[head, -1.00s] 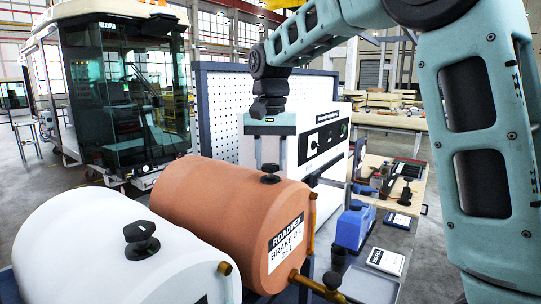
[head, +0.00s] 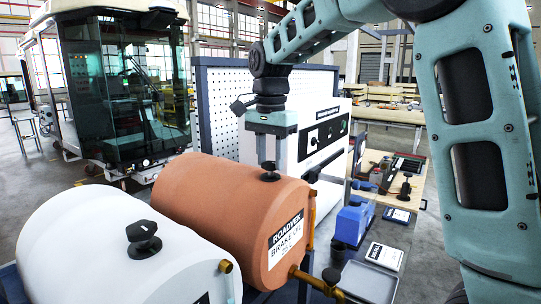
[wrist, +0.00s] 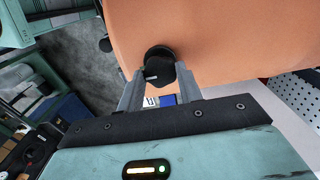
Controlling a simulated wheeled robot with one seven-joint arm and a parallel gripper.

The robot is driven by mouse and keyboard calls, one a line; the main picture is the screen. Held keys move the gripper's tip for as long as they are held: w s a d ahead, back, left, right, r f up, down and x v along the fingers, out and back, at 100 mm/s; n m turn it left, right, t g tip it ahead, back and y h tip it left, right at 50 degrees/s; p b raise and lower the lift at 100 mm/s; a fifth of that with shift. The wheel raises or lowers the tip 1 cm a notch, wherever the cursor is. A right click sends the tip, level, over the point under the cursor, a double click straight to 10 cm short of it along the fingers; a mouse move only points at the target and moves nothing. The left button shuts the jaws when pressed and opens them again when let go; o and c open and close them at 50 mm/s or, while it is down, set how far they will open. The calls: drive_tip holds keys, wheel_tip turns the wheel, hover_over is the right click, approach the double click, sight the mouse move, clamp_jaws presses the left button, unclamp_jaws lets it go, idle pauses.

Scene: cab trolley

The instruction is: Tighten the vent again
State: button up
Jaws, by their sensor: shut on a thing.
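The orange brake oil drum (head: 225,205) lies on its side, with a black vent knob (head: 270,172) on top. My gripper (head: 267,162) is at this knob from above, its fingers reaching down to it. In the wrist view my gripper (wrist: 160,82) has one finger on each side of the black vent knob (wrist: 159,66) and is shut on it. How far the vent is screwed in cannot be told. A white drum (head: 105,250) lies to the left with its own black vent knob (head: 143,238) standing clear of my gripper.
A brass tap (head: 318,282) sticks out low at the orange drum's front. A perforated panel (head: 222,110) and a white cabinet (head: 318,130) stand close behind. A blue container (head: 353,224) and a grey tray (head: 368,283) are to the right.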

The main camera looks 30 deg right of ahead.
sight(271, 162)
idle(0.3)
drive_tip(key=o, duration=1)
wheel_tip(271, 162, up, 18)
drive_tip(key=shift+f+b, duration=0.25)
drive_tip(key=shift+b, duration=0.65)
drive_tip(key=shift+f, duration=0.1)
